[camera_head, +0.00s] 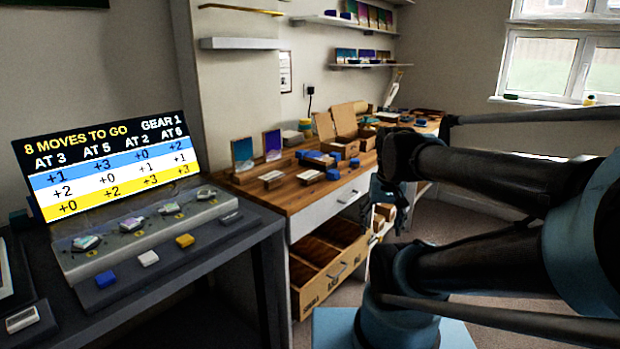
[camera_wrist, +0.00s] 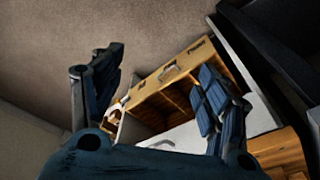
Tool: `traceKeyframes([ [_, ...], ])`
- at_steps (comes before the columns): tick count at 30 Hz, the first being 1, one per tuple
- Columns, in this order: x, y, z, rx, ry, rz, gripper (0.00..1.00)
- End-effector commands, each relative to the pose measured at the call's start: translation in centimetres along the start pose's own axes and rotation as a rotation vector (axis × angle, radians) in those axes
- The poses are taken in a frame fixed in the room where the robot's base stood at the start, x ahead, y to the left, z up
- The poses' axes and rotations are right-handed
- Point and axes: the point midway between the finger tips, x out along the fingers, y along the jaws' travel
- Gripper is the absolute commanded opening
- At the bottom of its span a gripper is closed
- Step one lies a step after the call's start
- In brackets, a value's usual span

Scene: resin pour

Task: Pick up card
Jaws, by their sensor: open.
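I cannot tell for sure which thing is the card. Two upright colourful panels, a teal one (camera_head: 242,154) and a purple-teal one (camera_head: 272,145), stand at the left end of the wooden desk (camera_head: 292,199) in the head view. My gripper (camera_wrist: 160,68) is open in the wrist view, its two dark blue fingers wide apart with nothing held between them. Beyond the fingers is an open wooden drawer (camera_wrist: 172,72) with dividers. In the head view the gripper is beside the desk front, partly hidden by my arm.
The open lower drawer (camera_head: 334,285) juts out below the desk. Small blocks and an open cardboard box (camera_head: 335,128) crowd the desktop. A dark table with a scoreboard (camera_head: 107,165) and a grey console (camera_head: 140,236) stands at left. Wall shelves (camera_head: 347,22) hang above.

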Motion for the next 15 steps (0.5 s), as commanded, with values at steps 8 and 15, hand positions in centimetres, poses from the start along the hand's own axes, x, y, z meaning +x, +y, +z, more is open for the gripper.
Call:
traceKeyframes([
  [8, -6.8, -3.4, -8.0, 0.144, -0.044, -0.004, 0.69],
  [15, -11.2, -7.6, -14.8, 0.270, -0.082, 0.003, 0.69],
])
